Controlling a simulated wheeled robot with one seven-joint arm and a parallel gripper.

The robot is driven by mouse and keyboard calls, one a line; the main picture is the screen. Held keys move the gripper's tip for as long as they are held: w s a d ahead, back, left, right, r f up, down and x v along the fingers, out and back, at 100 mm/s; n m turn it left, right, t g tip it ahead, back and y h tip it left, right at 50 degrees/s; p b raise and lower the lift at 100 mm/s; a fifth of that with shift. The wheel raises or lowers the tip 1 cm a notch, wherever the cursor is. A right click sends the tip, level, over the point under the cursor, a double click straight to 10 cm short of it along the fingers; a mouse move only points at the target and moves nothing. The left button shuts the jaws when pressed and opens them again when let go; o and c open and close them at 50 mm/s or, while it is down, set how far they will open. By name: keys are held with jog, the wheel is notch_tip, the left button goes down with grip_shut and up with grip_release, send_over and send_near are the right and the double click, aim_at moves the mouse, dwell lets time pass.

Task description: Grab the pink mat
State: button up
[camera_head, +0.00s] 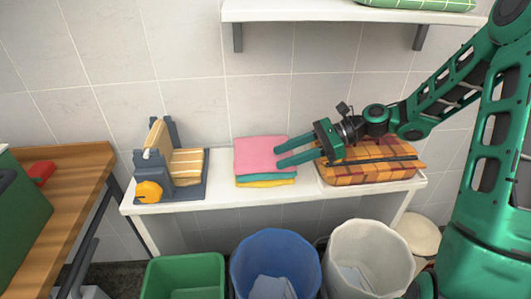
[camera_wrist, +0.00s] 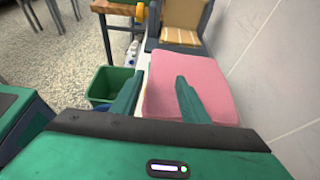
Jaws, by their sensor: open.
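The pink mat (camera_head: 255,153) lies folded on top of a small stack on the white bench, with a teal cloth (camera_head: 266,176) and a yellow cloth (camera_head: 266,184) under it. My gripper (camera_head: 281,153) is open, with its fingers pointing left at the right side of the pink mat. In the wrist view, the pink mat (camera_wrist: 210,80) lies ahead, and the right finger of my gripper (camera_wrist: 158,92) overlaps it while the left finger shows along its left edge. I cannot tell whether the fingers touch the mat. The lower cloths are hidden in the wrist view.
A plaid cushion (camera_head: 365,163) lies on the bench (camera_head: 220,205) at right, below my wrist. A grey device with striped cloth (camera_head: 187,167) stands at left. Green (camera_head: 182,272), blue (camera_head: 250,255) and white (camera_head: 365,240) bins stand in front. A shelf (camera_head: 350,15) hangs above.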

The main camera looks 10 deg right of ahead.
aim_at(262, 163)
jog(key=shift+x, duration=3.05)
jog(key=shift+r, duration=0.1)
jog(key=c, duration=0.8)
